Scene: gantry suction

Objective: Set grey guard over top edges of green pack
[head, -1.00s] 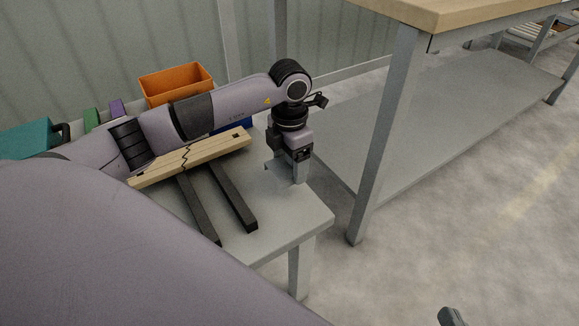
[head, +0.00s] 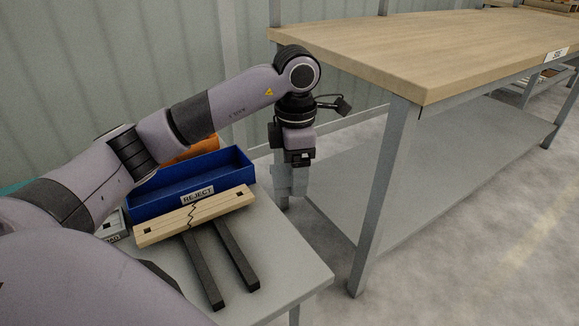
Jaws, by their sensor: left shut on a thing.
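My left gripper (head: 297,165) points down beyond the back right edge of the grey table. It is shut on a pale grey piece, which I take to be the grey guard (head: 289,182). The guard hangs under the jaws in the air, and its exact shape is hard to make out. The green pack is not in this view. My right gripper is not in view.
A blue bin (head: 222,176) marked REJECT stands on the grey table (head: 283,262), with a cracked wooden bar (head: 220,209) on two dark bars (head: 236,254) before it. An orange bin (head: 193,150) is behind. A wooden-topped bench (head: 430,52) stands right.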

